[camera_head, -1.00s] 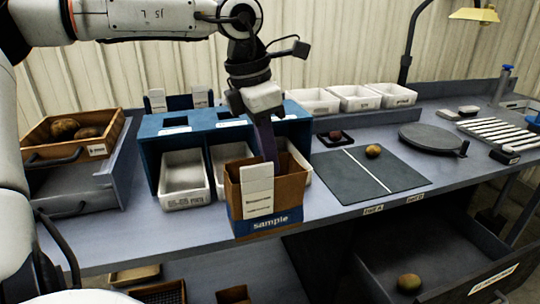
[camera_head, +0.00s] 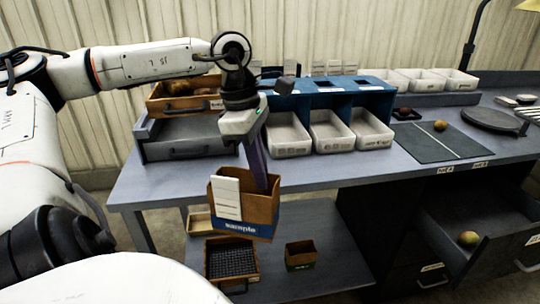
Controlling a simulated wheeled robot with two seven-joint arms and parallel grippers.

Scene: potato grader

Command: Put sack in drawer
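The sack (camera_head: 262,208) is a brown open-topped bag with a blue "sample" band and a white card on its front. My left gripper (camera_head: 258,175) is shut on its rim, with a dark finger reaching down into the opening. The other finger is hidden. The sack hangs upright, slightly tilted, in front of the bench's front edge. An open drawer (camera_head: 505,236) under the bench at the lower right holds one potato (camera_head: 469,238). A grey drawer unit (camera_head: 185,138) stands on the bench's left end, its front closed. My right gripper is out of view.
A wooden tray of potatoes (camera_head: 160,104) sits on the grey unit. White bins (camera_head: 290,148) stand in a blue rack. A lower shelf (camera_head: 335,235) holds a mesh-bottomed tray (camera_head: 232,262) and a small brown box (camera_head: 300,257). The bench front (camera_head: 340,172) is clear.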

